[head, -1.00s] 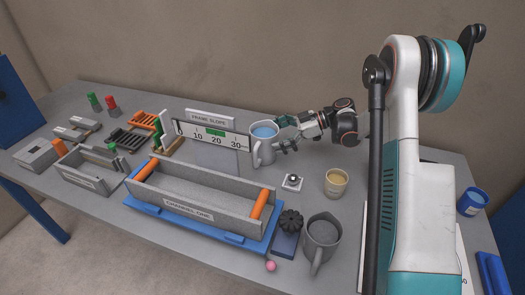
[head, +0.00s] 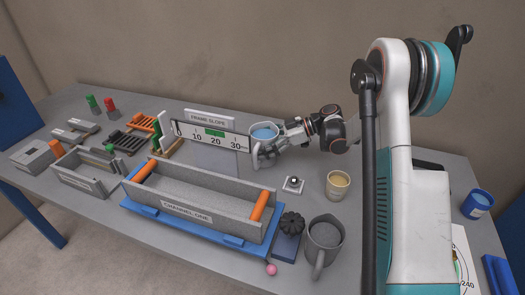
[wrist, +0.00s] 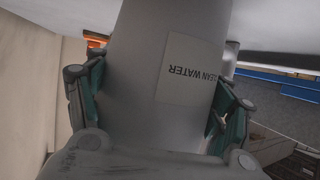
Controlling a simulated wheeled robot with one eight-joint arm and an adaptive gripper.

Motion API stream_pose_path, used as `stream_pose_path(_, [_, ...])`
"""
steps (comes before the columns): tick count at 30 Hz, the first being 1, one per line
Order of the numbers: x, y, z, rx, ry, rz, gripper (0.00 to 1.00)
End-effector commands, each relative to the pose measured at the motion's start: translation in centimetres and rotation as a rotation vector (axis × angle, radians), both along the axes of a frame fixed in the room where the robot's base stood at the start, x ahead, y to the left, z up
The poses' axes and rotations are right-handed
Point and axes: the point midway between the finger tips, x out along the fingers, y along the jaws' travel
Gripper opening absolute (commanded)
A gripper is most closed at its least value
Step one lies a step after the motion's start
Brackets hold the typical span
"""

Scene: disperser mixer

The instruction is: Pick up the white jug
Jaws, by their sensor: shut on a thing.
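The jug looks upright.
The frame slope scale board (head: 210,137) stands just left of the jug. The grey channel trough (head: 190,196) lies in front. A beige cup (head: 338,186), a small white knob unit (head: 292,185) and a grey jug (head: 323,240) stand to the right. The table behind my gripper looks clear.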

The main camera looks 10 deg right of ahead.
Motion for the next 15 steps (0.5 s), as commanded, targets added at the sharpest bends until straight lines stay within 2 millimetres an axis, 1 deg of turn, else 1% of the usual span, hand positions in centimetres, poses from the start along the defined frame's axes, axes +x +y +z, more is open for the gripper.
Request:
stream_pose_path(5, [0.0,0.0,0.1,-0.001,0.0,0.0,0.41])
stream_pose_path(8, [0.0,0.0,0.5,-0.001,0.0,0.0,0.41])
stream_pose_path(11, [0.0,0.0,1.4,-0.001,0.0,0.0,0.41])
stream_pose_path(15, [0.0,0.0,3.5,0.0,0.0,0.0,0.41])
